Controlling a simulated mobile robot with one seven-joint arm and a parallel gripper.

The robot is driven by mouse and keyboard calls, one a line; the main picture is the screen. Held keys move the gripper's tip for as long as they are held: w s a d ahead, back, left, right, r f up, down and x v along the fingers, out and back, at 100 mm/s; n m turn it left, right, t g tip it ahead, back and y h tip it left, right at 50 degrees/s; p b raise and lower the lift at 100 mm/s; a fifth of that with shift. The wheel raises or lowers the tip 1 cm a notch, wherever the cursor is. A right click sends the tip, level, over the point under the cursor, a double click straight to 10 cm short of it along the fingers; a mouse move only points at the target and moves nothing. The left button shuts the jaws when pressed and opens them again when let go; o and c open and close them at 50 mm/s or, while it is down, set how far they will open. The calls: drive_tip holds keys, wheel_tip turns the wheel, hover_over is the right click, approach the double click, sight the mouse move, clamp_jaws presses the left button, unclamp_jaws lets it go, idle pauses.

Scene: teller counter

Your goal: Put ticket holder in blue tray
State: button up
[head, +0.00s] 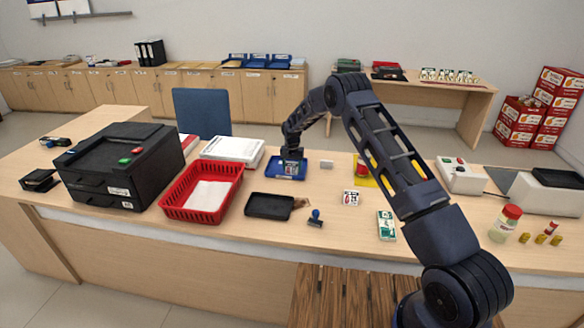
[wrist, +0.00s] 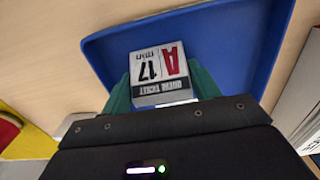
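The ticket holder (wrist: 158,72) is a small white block with a red "A" and a black "17 min" on its face. In the wrist view it sits between the two green fingers of my gripper (wrist: 160,88), which meet its sides. The blue tray (wrist: 235,40) is behind it, with its raised rim around. In the head view my gripper (head: 291,160) is low at the blue tray (head: 273,171), with the ticket holder (head: 291,168) under it. I cannot tell whether the holder touches the tray floor.
A red basket (head: 176,206) and a black tray (head: 270,206) stand to the left and front. A stamp (head: 316,217) and ticket cards (head: 350,198) lie in front.

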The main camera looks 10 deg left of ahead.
sight(292, 165)
drive_tip(key=o, duration=0.3)
drive_tip(key=shift+r, duration=0.15)
wheel_tip(292, 165, up, 12)
idle(0.4)
drive_tip(key=shift+r, duration=0.15)
